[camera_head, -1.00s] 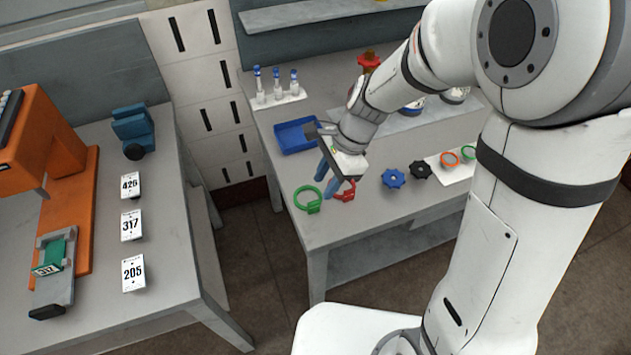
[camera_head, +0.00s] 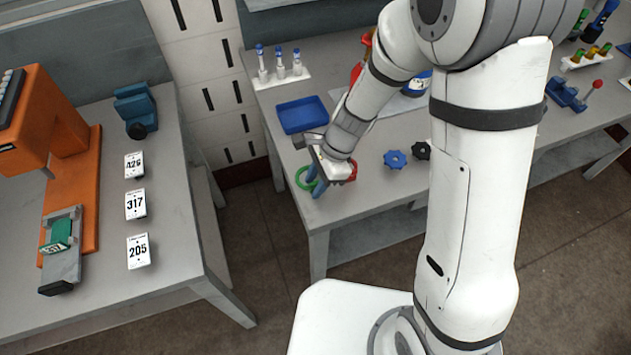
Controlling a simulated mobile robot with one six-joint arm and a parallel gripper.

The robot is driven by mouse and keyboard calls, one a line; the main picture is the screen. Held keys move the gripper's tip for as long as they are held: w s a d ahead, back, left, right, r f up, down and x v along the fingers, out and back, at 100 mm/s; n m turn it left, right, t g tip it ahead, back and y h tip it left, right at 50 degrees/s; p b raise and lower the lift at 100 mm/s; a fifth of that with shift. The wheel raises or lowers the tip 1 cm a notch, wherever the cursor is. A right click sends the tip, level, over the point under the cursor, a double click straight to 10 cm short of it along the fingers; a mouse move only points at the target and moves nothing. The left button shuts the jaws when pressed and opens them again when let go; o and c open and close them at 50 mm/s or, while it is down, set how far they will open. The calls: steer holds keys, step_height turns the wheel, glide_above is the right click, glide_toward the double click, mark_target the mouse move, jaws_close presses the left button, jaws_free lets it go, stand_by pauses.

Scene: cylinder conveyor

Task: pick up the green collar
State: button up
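The green collar (camera_head: 300,177) is a ring lying on the grey bench near its front left corner. Its right part is covered by my gripper (camera_head: 318,188). The gripper points down at the collar's right side, with a blue finger low by the bench. The second finger is not clearly seen, so I cannot tell how far apart the fingers are or whether they touch the collar. A red collar (camera_head: 351,173) shows just right of the gripper, partly hidden behind it.
A blue tray (camera_head: 302,115) lies behind the gripper. A blue knob (camera_head: 395,159) and a black knob (camera_head: 422,151) lie to the right.

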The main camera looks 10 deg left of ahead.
jaws_close()
stand_by(0.3)
